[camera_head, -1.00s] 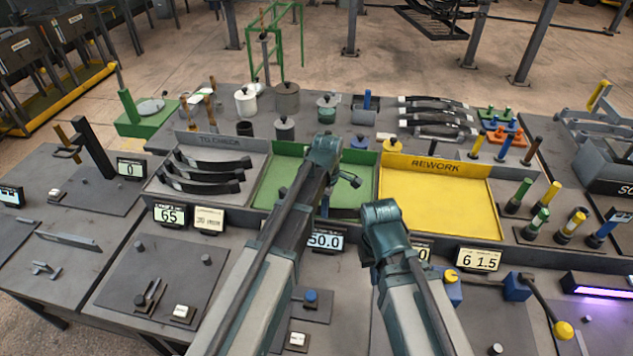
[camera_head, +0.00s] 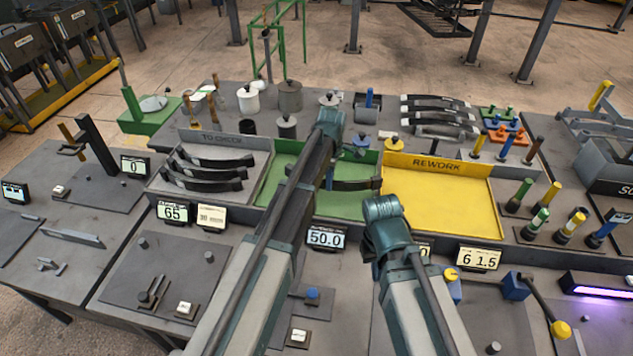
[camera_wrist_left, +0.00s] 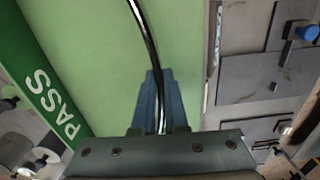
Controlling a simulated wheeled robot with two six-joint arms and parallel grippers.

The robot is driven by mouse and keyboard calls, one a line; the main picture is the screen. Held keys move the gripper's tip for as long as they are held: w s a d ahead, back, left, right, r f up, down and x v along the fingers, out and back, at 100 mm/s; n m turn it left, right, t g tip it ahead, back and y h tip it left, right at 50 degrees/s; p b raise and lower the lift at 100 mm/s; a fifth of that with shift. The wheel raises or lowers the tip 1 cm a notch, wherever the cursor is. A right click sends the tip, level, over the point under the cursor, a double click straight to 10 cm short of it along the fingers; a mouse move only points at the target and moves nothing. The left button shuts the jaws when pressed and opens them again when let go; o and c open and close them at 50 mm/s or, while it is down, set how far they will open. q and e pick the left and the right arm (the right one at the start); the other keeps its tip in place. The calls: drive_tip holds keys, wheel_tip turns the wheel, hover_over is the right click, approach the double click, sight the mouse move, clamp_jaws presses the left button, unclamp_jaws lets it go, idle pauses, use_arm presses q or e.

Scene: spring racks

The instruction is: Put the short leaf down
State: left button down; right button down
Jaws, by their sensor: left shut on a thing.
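A dark curved leaf (camera_head: 352,184) shows at the green PASS tray (camera_head: 275,183), partly hidden behind my left arm. In the left wrist view my left gripper (camera_wrist_left: 158,85) is shut on the leaf (camera_wrist_left: 143,30), with the green tray floor (camera_wrist_left: 90,60) below. I cannot tell whether the leaf touches the floor. My right arm is at lower centre in the head view; its jaws are hidden.
Several leaves (camera_head: 205,183) lie in the grey TO CHECK tray (camera_head: 255,146) at left. The empty yellow REWORK tray (camera_head: 440,205) is at right. More leaves (camera_head: 437,117) lie on the back bench. Weight-like cans and small displays stand around the trays.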

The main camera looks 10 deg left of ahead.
use_arm(q)
drive_tip(key=w+a, duration=0.1)
drive_tip(key=a, duration=0.1)
drive_tip(key=w+a, duration=0.2)
drive_tip(key=shift+f, duration=0.2)
drive_tip(key=shift+w, duration=0.1)
drive_tip(key=shift+w+a, duration=0.15)
drive_tip(key=f+b, duration=0.3)
drive_tip(key=b, duration=0.1)
drive_tip(key=shift+w+a+f, duration=0.2)
drive_tip(key=shift+a+f, duration=0.15)
drive_tip(key=shift+a, duration=0.05)
drive_tip(key=shift+f, duration=0.15)
drive_tip(key=c, duration=0.9)
unclamp_jaws()
drive_tip(key=shift+c, duration=0.2)
drive_tip(key=shift+r, duration=0.2)
